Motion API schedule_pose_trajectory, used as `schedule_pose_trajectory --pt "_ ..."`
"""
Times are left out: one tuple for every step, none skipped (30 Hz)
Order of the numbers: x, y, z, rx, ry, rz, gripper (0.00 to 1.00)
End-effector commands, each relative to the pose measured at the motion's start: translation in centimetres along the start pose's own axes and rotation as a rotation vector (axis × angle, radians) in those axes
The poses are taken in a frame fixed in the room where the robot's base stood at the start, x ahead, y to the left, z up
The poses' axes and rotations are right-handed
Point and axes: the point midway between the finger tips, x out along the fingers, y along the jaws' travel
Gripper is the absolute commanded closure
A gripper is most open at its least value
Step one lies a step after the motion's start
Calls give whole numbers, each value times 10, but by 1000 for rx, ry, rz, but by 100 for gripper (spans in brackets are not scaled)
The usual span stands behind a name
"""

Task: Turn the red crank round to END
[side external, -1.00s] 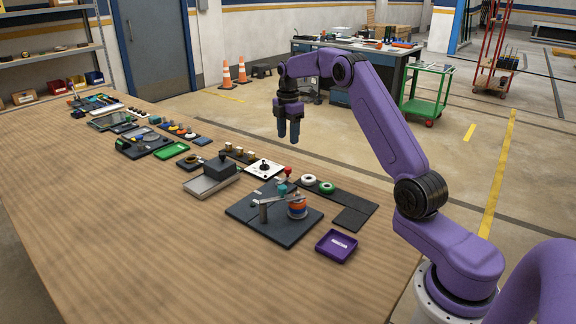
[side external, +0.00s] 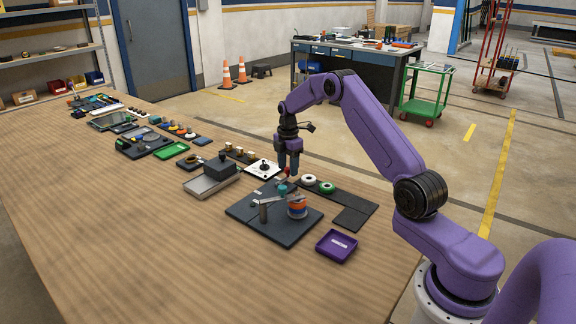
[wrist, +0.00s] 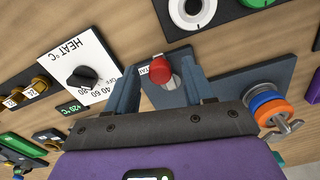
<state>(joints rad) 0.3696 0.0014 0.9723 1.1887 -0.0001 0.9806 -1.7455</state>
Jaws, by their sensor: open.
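The red crank knob (side external: 287,171) stands at the back of the dark fixture plate (side external: 250,216), just under my fingertips. In the wrist view the crank's red knob (wrist: 160,72) sits on a metal stem, in the gap between my two fingers. My gripper (side external: 288,166) points down and is open; its fingers (wrist: 162,80) show left and right of the knob with a gap on each side. A small white label beside the knob is partly hidden by the left finger. I cannot read END anywhere.
A white HEAT dial panel (wrist: 75,70) with a black knob lies left of the crank. An orange and blue stacked spool (wrist: 268,106) stands on the right. White and green rings (side external: 318,183) lie behind.

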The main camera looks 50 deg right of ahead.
Motion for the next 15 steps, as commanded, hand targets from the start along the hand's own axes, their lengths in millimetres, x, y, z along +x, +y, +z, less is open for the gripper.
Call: schedule_pose_trajectory --pt "0 0 0 0 0 0 47" --pt "0 0 0 0 0 0 47" --pt "0 0 0 0 0 0 54" --pt "0 0 0 0 0 0 64" --pt "0 0 0 0 0 0 73" --pt "0 0 0 0 0 0 86" --pt "0 0 0 0 0 0 96" --pt "0 0 0 0 0 0 100" --pt "0 0 0 0 0 0 100" --pt "0 0 0 0 0 0 100" --pt "0 0 0 0 0 0 100" --pt "0 0 0 2 0 0 100" --pt "0 0 0 3 0 0 100" --pt "-1 0 0 6 0 0 100" --pt "-1 0 0 11 0 0 100"
